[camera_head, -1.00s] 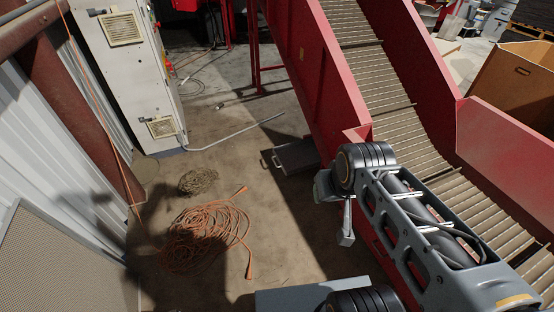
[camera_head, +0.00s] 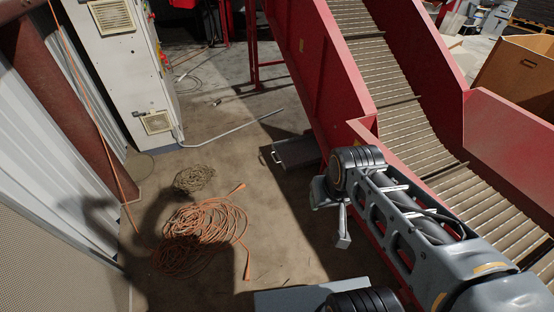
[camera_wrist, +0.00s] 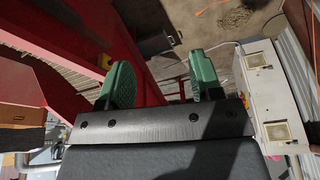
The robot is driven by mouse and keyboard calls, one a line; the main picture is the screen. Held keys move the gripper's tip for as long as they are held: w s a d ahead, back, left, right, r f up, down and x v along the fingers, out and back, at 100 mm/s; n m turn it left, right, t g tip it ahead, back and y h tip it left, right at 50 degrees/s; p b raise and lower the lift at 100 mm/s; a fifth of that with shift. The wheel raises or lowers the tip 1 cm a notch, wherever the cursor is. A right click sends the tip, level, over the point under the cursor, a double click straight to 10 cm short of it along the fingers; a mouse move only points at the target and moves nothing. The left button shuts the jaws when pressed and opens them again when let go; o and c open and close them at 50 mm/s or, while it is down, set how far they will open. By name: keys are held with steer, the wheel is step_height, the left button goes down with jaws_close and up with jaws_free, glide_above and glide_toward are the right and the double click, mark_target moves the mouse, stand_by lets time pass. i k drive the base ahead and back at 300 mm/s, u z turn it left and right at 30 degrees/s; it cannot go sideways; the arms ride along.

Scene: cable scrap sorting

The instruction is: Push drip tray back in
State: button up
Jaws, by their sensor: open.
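The drip tray (camera_head: 297,152) is a shallow grey metal tray with a handle on its left end. It lies on the concrete floor and sticks out from under the left side of the red conveyor; its right end is hidden there. In the wrist view the tray (camera_wrist: 154,46) shows dark, beyond the fingers. My gripper (camera_wrist: 161,82) has two green fingers spread wide apart with nothing between them. It is apart from the tray. In the head view my arm is at the lower right, over the conveyor side, and the fingers are not clear.
The red conveyor (camera_head: 330,75) rises right of the tray. An orange cable coil (camera_head: 203,238) and a smaller brown coil (camera_head: 194,179) lie on the floor to the left. A pale electrical cabinet (camera_head: 125,70) stands at upper left. Bare floor lies left of and below the tray.

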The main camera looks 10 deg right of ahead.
mark_target(293, 154)
steer(key=u, duration=0.15)
steer(key=i, duration=0.55)
steer(key=u, duration=0.55)
steer(key=i, duration=2.1)
steer(key=z, duration=0.05)
